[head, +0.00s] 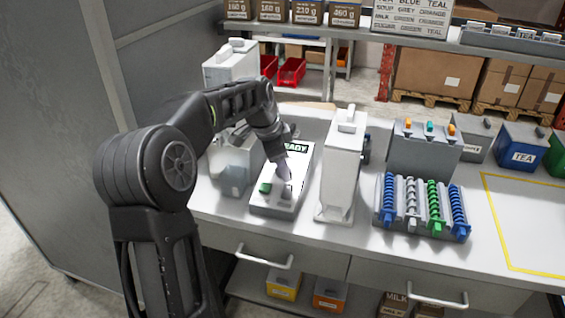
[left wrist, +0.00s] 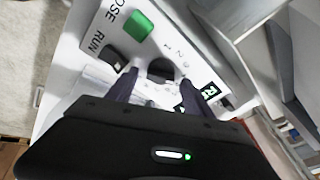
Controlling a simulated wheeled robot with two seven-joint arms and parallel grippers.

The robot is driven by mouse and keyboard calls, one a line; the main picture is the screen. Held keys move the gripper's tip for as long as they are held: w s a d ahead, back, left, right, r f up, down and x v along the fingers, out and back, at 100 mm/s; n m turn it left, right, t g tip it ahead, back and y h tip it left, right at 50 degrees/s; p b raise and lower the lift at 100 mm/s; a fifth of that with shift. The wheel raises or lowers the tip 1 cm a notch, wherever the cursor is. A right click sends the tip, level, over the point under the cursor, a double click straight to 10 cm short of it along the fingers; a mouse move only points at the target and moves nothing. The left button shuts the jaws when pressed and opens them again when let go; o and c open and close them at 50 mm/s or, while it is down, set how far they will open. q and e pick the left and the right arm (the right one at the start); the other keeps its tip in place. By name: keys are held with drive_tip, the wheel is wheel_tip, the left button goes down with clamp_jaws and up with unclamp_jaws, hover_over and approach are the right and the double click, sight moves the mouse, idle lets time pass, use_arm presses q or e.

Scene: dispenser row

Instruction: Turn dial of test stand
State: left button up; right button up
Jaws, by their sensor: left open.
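The test stand is a pale, sloped box (head: 259,206) on the bench, with a green READY display (head: 296,148) at its far end. In the left wrist view its panel shows a green button (left wrist: 139,25) by the letters "OSE", a dark button (left wrist: 117,59) by "RUN", and a dark round dial (left wrist: 160,68) with small numbers around it. My left gripper (head: 285,177) points down over the panel. In the left wrist view its open fingers (left wrist: 158,82) stand on either side of the dial; contact cannot be told. My right gripper is not in view.
Further right are a rack of coloured spirals (head: 420,205) and a blue TEA bin (head: 521,152). A yellow-outlined area at the right is clear.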

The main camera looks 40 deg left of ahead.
use_arm(q)
drive_tip(key=v, duration=0.7)
drive_tip(key=shift+r+b, duration=0.3)
drive_tip(key=shift+r, duration=0.1)
drive_tip(key=shift+s, duration=0.15)
